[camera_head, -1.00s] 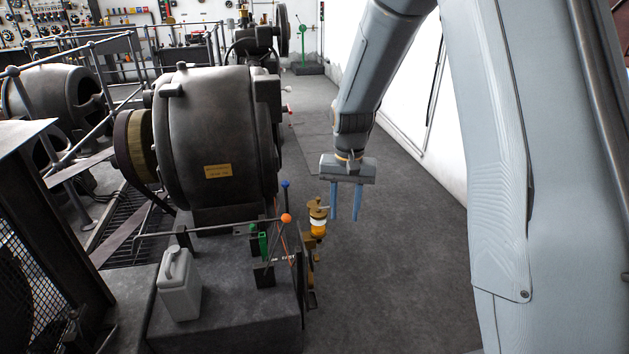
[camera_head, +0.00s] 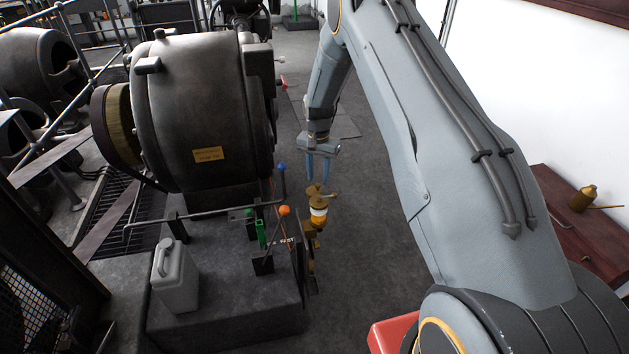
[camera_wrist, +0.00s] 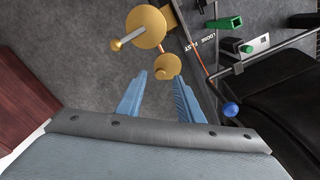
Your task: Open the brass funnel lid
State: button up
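A brass fitting with an amber and white middle (camera_head: 318,214) stands at the right edge of the dynamo's plinth. My gripper (camera_head: 317,179) has two blue fingers, spread apart and empty. In the wrist view the gripper (camera_wrist: 159,76) has its fingertips close to the smaller disc; contact is unclear.
A blue-knobbed lever (camera_wrist: 230,109) and an orange-knobbed lever (camera_head: 284,211) stand beside the fitting. A green handle (camera_head: 262,234), a grey canister (camera_head: 175,276) and the large dynamo (camera_head: 203,110) are to the left. Open floor (camera_head: 375,180) lies to the right.

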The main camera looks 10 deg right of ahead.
aim_at(318, 185)
jog(key=shift+f+p, duration=0.35)
jog(key=shift+f, duration=1.4)
